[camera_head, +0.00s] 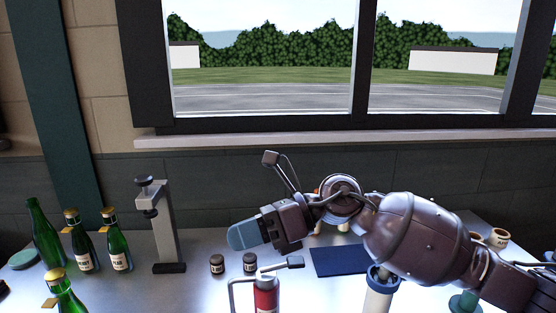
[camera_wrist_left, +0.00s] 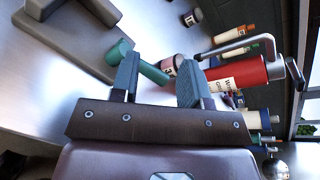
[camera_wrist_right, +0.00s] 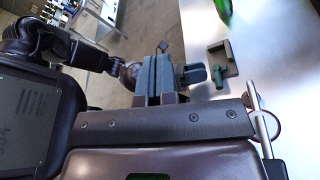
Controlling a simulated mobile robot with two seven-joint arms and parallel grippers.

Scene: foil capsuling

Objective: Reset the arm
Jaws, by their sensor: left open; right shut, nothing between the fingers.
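My right arm reaches in from the right in the head view. Its gripper (camera_head: 245,236) is shut and empty, above the table behind the red canister (camera_head: 266,296). In the right wrist view the right gripper's fingers (camera_wrist_right: 154,72) lie side by side with nothing between them. My left gripper (camera_wrist_left: 158,72) is open in the left wrist view. A green-handled item (camera_wrist_left: 148,70) shows beyond its fingers, and the red canister (camera_wrist_left: 236,76) lies to the right of them. I cannot tell how far these are from the fingers. The left gripper is outside the head view.
Green bottles, including a labelled one (camera_head: 117,250), stand at the table's left. A grey stand (camera_head: 164,235) is beside them. Two small dark jars (camera_head: 217,265) sit mid-table. A dark blue mat (camera_head: 338,262) lies behind my right arm, which hides part of the right side.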

